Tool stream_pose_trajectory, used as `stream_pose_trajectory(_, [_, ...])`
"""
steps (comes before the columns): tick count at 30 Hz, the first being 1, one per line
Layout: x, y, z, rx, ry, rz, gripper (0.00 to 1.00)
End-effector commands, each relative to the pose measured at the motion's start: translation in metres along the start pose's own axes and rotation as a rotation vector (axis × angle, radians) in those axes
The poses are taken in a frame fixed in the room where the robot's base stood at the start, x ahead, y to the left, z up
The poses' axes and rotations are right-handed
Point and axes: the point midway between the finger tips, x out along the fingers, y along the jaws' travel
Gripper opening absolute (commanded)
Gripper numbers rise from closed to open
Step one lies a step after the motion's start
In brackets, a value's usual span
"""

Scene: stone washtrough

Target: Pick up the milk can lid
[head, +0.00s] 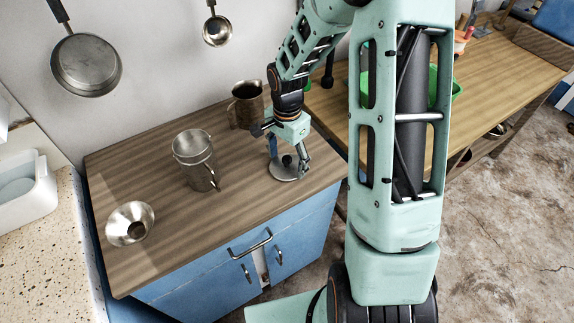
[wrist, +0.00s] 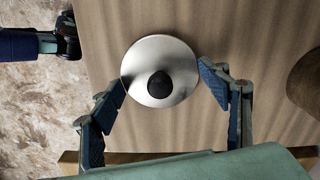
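The milk can lid (head: 285,177) is a round, shiny metal disc with a black knob. It lies flat on the wooden cabinet top near its right front edge. In the wrist view the lid (wrist: 178,52) is at upper middle, its knob facing me. My gripper (head: 288,163) is above the lid, pointing down. In the wrist view my gripper (wrist: 162,74) is open and empty, with one finger at each side of the lid. The fingertips overlap the rim in the picture; I cannot tell whether they touch it. The fingers partly hide the lid in the head view.
A brown mug (head: 246,105) stands behind the lid, close to my arm. A metal can (head: 198,172) stands to the left, and a metal funnel-like bowl (head: 130,222) is farther left. Pans (head: 86,65) hang on the wall. The wood between can and lid is clear.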

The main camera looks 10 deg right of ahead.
Motion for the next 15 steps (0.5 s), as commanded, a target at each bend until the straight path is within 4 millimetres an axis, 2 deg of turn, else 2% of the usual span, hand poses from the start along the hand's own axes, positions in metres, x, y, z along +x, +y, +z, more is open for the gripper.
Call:
stream_pose_trajectory(1, [-0.0001,0.0000,0.0000,0.000,0.000,0.000,0.59])
stream_pose_trajectory(6, [0.0004,0.0000,0.0001,0.000,0.000,0.000,0.42])
stream_pose_trajectory(15, [0.0021,0.0011,0.0011,-0.001,-0.003,0.003,0.41])
